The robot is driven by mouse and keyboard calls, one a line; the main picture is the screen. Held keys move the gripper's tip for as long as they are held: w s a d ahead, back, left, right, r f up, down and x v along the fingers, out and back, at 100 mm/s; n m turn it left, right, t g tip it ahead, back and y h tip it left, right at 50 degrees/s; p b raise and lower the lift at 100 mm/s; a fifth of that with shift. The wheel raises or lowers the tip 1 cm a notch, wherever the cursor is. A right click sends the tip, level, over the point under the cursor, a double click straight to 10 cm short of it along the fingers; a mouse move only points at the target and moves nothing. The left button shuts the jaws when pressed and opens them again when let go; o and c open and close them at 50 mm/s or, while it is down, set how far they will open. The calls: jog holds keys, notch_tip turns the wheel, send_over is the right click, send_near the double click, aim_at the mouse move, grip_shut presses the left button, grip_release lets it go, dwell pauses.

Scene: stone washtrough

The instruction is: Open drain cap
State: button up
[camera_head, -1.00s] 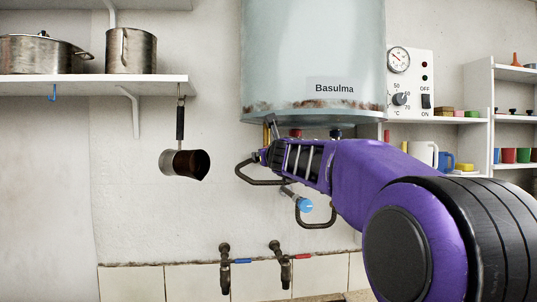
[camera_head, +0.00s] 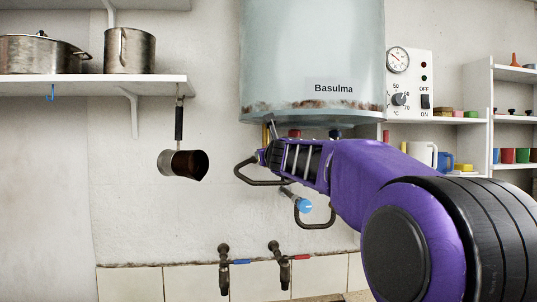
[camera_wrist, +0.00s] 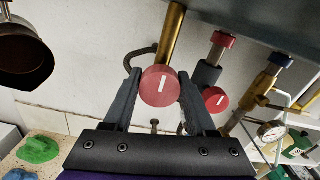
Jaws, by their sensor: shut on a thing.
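A round red cap (camera_wrist: 161,87) with a white line sits at the end of a brass pipe (camera_wrist: 173,35) in the wrist view. My gripper (camera_wrist: 159,76) is shut on this cap, one dark finger on each side. The white line stands nearly upright, tilted slightly. In the head view my gripper (camera_head: 266,154) is below the left underside of the water heater (camera_head: 312,60). The held cap is hidden there behind my gripper.
Another red marked knob (camera_wrist: 215,99) is close to the right of my gripper. A dark pot (camera_head: 183,164) hangs at the left. Two wall taps (camera_head: 224,268) are below. A control box (camera_head: 410,82) and shelves (camera_head: 478,75) are at the right.

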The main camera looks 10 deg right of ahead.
jog(key=shift+n, duration=0.3)
jog(key=n, duration=0.4)
jog(key=shift+a+n, duration=0.1)
jog(key=shift+n, duration=0.2)
jog(key=n, duration=0.5)
jog(key=shift+p, duration=0.35)
jog(key=n, duration=0.5)
jog(key=shift+f+n, duration=0.1)
jog(key=shift+n, duration=2.9)
jog(key=o, duration=1.4)
jog(key=shift+f, duration=0.1)
